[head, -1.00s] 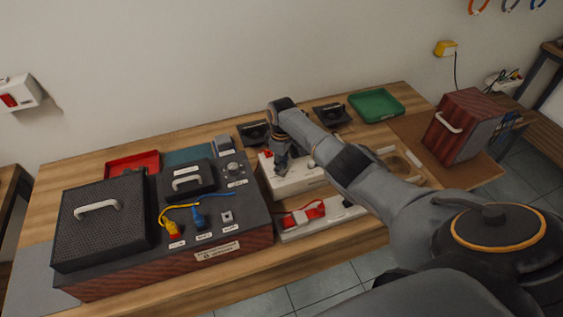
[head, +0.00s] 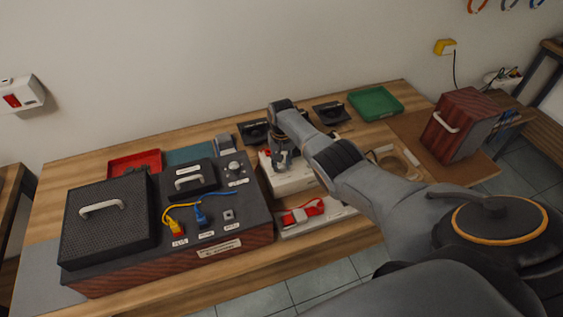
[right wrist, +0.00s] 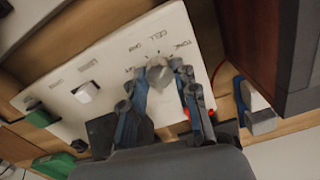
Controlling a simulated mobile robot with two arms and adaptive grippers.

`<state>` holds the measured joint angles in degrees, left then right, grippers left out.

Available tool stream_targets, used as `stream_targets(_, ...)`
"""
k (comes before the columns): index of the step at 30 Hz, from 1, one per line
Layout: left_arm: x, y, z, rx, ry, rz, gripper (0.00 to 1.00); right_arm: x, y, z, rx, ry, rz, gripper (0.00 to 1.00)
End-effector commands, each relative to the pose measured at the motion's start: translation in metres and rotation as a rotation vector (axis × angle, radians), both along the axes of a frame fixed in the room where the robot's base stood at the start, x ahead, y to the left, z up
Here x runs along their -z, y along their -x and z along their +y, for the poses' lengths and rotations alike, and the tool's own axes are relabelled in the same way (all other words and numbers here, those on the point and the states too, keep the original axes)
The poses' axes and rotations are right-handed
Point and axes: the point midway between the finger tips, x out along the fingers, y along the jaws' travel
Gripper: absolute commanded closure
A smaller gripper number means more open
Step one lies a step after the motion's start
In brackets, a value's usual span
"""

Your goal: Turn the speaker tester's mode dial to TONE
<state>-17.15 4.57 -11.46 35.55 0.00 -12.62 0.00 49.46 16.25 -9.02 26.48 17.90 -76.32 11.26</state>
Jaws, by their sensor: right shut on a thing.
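The speaker tester is a white box (head: 297,184) on the workbench, partly hidden by my right arm. In the right wrist view its white face (right wrist: 110,62) carries small printed labels, among them CELL and TONE. The grey mode dial (right wrist: 159,73) sits below these labels, TONE being to its upper right in the picture. My right gripper (right wrist: 160,88) is shut on the dial, a finger on either side; it also shows over the tester in the head view (head: 281,164). I cannot tell which label the dial points at. My left gripper is not in view.
Left of the tester stands a large dark amplifier with red wood sides (head: 183,263). A red tray (head: 134,162) and a green tray (head: 375,104) lie at the back. A red-brown speaker box (head: 456,128) stands at the right. A red clip item (head: 303,212) lies in front.

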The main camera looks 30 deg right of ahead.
Motion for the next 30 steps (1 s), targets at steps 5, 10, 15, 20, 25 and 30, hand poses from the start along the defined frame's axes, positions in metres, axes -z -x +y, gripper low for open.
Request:
stream_targets(5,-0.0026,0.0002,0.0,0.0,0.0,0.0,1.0,-0.0004,0.0003,0.0,0.118,-0.001,0.002,1.0)
stream_targets(10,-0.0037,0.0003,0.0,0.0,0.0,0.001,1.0,-0.0004,0.0,0.0003,0.195,0.0,0.001,1.0)
stream_targets(15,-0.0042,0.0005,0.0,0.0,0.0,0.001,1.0,-0.0003,-0.0002,0.0002,0.24,0.0,0.0,1.0)
stream_targets(20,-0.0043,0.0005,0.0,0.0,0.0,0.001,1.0,-0.0001,-0.0003,0.0001,0.256,0.001,-0.001,1.0)
stream_targets(25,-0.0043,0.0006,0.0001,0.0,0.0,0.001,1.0,-0.0001,-0.0003,0.0001,0.259,0.001,-0.001,1.0)
stream_targets(30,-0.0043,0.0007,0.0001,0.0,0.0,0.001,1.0,-0.0002,-0.0003,0.0001,0.259,0.0,0.0,1.0)
